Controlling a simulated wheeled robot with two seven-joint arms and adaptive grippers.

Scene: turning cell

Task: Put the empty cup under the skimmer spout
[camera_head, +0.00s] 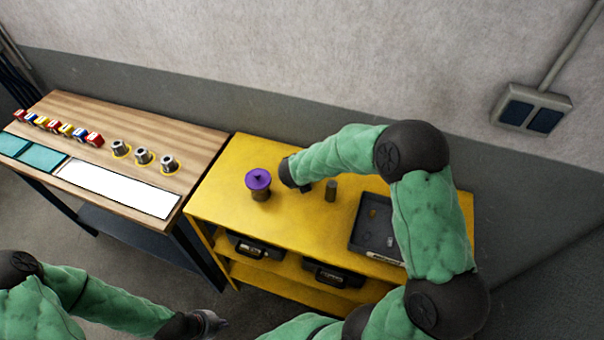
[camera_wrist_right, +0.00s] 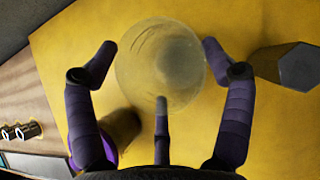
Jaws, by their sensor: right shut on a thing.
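A clear, pale round cup (camera_wrist_right: 160,65) is between the fingers of my right gripper (camera_wrist_right: 160,60), which is shut on it. In the head view my right gripper (camera_head: 307,187) is low over the yellow bench, and the cup cannot be made out there. A purple-topped dark vessel (camera_head: 258,180), perhaps the skimmer, stands just left of it; its purple rim (camera_wrist_right: 107,152) shows lower left in the wrist view. I cannot make out a spout. My left gripper (camera_head: 213,323) is at the bottom of the head view, away from the bench; its jaws are unclear.
A dark hexagonal post (camera_head: 331,190) stands close right of my right gripper. A dark tray (camera_head: 360,243) with small items lies farther right on the yellow bench (camera_head: 225,195). A wooden bench (camera_head: 190,130) with metal parts and coloured blocks is at left.

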